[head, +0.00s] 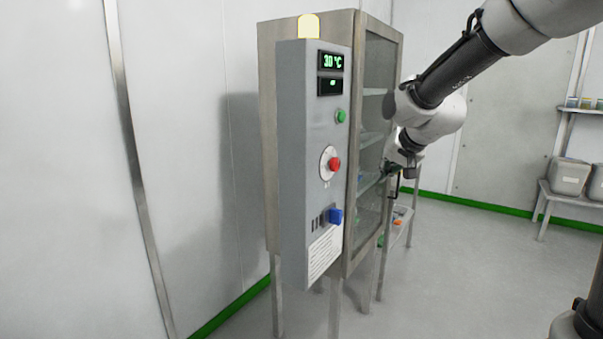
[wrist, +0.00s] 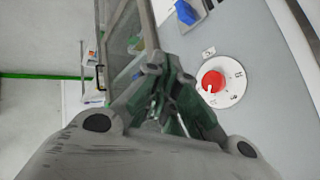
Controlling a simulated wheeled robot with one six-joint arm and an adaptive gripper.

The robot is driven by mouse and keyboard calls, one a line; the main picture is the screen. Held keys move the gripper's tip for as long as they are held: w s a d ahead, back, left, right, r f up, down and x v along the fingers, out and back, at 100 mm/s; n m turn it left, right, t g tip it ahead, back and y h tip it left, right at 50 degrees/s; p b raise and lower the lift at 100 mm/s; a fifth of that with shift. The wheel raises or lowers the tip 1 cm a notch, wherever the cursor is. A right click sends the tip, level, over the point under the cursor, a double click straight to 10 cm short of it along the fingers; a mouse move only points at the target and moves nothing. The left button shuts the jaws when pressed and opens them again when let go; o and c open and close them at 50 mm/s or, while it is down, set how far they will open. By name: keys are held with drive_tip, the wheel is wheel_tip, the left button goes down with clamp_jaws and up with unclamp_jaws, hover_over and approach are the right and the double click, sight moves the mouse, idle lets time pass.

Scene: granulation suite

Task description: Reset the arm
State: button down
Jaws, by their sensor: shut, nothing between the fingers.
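My arm reaches in from the upper right of the head view. My gripper (head: 391,172) is small and dark there, in front of the glass door of the steel cabinet (head: 372,130). In the wrist view my gripper (wrist: 168,92) is shut with nothing between its fingers. The red knob (wrist: 213,82) on a white dial lies to the right of the fingertips, apart from them in the picture. The knob also shows in the head view (head: 334,164) on the grey control panel (head: 303,210). I cannot tell the exact distance from the fingers to the cabinet.
The panel carries a green 30 °C display (head: 332,61), a green button (head: 341,116) and a blue switch (head: 336,216). A bench (head: 567,199) with grey containers stands at the right. Floor between is clear.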

drive_tip(key=s+d+n+g, duration=0.1)
drive_tip(key=s+d, duration=0.3)
drive_tip(key=s, duration=0.7)
drive_tip(key=s+d+f+n+g+h, duration=0.1)
drive_tip(key=s+d, duration=0.3)
drive_tip(key=s, duration=0.7)
drive_tip(key=s+d+n+g+h, duration=0.1)
drive_tip(key=s+d, duration=0.3)
drive_tip(key=s, duration=0.7)
drive_tip(key=shift+s+d+f+n+g, duration=0.2)
drive_tip(key=shift+d+n+g, duration=0.1)
drive_tip(key=shift+g, duration=0.4)
drive_tip(key=shift+a, duration=0.15)
idle(0.9)
